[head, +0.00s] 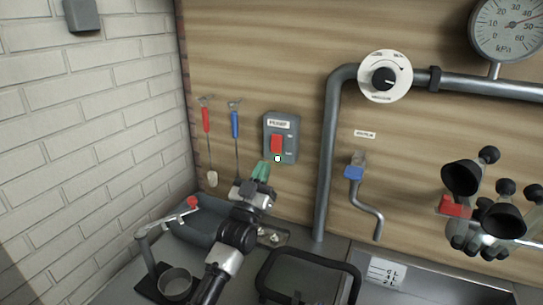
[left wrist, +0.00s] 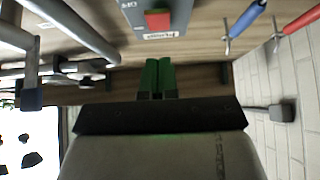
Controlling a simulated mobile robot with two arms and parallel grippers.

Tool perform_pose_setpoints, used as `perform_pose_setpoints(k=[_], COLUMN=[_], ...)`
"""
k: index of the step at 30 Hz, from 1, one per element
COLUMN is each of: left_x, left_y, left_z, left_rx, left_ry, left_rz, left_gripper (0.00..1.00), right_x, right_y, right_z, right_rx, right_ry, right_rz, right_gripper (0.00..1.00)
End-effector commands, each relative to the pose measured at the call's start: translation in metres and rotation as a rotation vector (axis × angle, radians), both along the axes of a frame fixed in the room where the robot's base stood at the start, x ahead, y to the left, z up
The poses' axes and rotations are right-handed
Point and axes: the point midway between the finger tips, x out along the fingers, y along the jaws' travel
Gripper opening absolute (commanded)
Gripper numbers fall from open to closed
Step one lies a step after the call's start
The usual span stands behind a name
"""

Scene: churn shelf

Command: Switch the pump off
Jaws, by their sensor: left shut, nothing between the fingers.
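The pump switch is a grey box (head: 291,149) on the wooden wall, with a white label at its top and a red rocker (head: 276,143) in its middle. A small pale square with a green tint (head: 277,158) shows at the box's lower edge. My left gripper (head: 263,168) has green fingertips and is just below and left of the red rocker. In the left wrist view its fingers (left wrist: 157,75) are pressed together and empty, with the red rocker (left wrist: 157,20) beyond them. I cannot tell whether they touch the box. My right gripper is not in view.
Red (head: 206,120) and blue (head: 235,125) handled tools hang left of the box. A grey pipe (head: 328,160) with a round dial (head: 385,76) runs at its right. A blue-handled tap (head: 354,172) and black cups (head: 462,178) are farther right. A black-framed bin (head: 308,262) stands below.

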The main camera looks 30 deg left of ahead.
Motion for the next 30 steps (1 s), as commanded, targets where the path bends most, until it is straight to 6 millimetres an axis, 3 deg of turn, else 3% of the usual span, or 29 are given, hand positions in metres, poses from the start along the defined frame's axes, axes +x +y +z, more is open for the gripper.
perform_pose_setpoints(k=[2,10,25,30], left_x=[0.014,0.046,0.053,0.055], left_y=[0.001,0.003,0.003,0.015], left_z=[0.014,0.005,0.002,-0.005], left_rx=[0.001,-0.001,-0.001,0.005], left_ry=[-0.001,0.002,0.001,-0.028], left_rz=[-0.001,-0.001,-0.001,0.001], left_gripper=[0.00,0.00,0.00,0.00], right_x=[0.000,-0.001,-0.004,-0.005], right_y=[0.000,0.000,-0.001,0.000], right_z=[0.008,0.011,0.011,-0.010], right_rx=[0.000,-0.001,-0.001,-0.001], right_ry=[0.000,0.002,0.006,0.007], right_rz=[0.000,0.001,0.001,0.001], right_gripper=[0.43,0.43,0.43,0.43])
